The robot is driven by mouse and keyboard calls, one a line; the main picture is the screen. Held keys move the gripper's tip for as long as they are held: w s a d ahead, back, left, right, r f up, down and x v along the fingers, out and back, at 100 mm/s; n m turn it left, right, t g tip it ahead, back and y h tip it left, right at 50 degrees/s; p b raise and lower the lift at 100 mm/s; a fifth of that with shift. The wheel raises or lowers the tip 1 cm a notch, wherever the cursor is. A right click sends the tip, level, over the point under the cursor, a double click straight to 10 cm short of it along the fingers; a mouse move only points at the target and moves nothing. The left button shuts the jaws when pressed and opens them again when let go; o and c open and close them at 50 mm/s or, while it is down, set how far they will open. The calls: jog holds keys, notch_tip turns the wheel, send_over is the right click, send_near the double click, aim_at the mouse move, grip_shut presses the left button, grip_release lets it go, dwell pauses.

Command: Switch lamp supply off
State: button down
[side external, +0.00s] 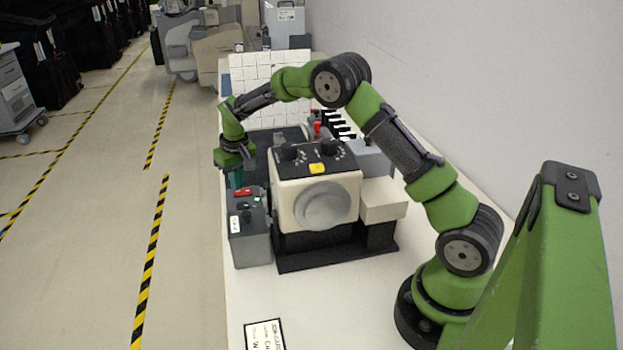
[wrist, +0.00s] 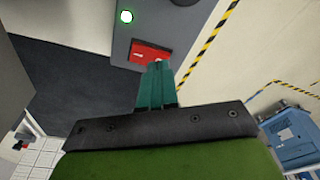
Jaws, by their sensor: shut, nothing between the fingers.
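A grey box (side external: 250,245), apparently the lamp supply, stands at the table's left edge. On its top are a red switch (side external: 243,192) and a small lit green light (side external: 257,200). The wrist view shows the red switch (wrist: 149,52) just beyond my fingertips, and the green light (wrist: 126,16) glowing at the upper left. My gripper (side external: 236,182) points down at the switch end of the box, its teal fingers shut and empty. In the wrist view the fingertips (wrist: 159,66) overlap the switch's lower edge. I cannot tell whether they touch it.
A cream lamp-like device (side external: 315,190) with black knobs and a yellow button stands close right of the box. A white gridded board (side external: 262,80) is behind. A printed card (side external: 265,335) lies at the front. Floor with striped tape is open to the left.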

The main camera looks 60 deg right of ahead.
jog(key=shift+f, duration=0.4)
jog(key=shift+r, duration=3.55)
